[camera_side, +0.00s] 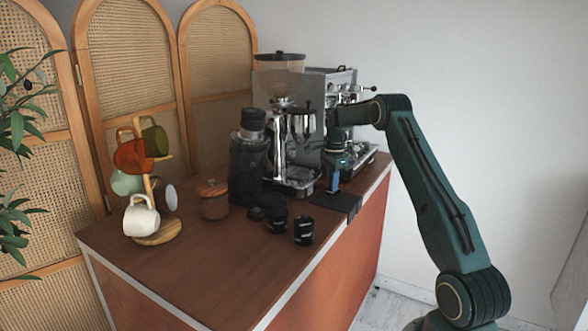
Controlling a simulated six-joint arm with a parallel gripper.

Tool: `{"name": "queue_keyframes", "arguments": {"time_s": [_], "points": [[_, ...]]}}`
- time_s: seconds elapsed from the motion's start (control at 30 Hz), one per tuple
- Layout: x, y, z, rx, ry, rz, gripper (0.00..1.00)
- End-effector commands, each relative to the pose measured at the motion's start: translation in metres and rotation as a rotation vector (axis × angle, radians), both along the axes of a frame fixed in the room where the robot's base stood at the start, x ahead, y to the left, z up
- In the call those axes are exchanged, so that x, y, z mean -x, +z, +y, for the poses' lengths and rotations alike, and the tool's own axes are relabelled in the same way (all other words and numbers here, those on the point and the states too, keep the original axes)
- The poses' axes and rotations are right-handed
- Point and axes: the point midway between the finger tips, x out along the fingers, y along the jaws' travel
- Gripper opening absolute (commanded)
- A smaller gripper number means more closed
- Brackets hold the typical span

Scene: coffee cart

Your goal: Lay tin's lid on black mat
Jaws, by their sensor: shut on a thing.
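The black mat (345,203) lies on the counter near its right edge, in front of the espresso machine. My gripper (333,187) points down just above the mat's back left part. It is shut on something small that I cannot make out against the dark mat. I cannot tell whether that thing touches the mat. Two small black tins with pale labels, a farther tin (277,219) and a nearer tin (303,231), stand left of the mat. A wooden round canister (214,202) with a knob on top stands farther left. Which one is the task's tin is unclear.
The espresso machine (340,88) and a grinder (281,130) stand behind the mat. A dark grinder (249,160) and a small low black piece (257,213) stand to the left. A mug tree (158,232) holds several mugs. The counter's front left is clear.

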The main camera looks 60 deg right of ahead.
Motion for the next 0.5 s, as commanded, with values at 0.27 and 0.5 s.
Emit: {"name": "queue_keyframes", "arguments": {"time_s": [0.27, 0.5], "points": [[0.000, -0.031, 0.000, -0.002, 0.000, 0.002, 0.00], [0.000, -0.037, 0.000, -0.001, 0.000, 0.001, 0.00]]}}
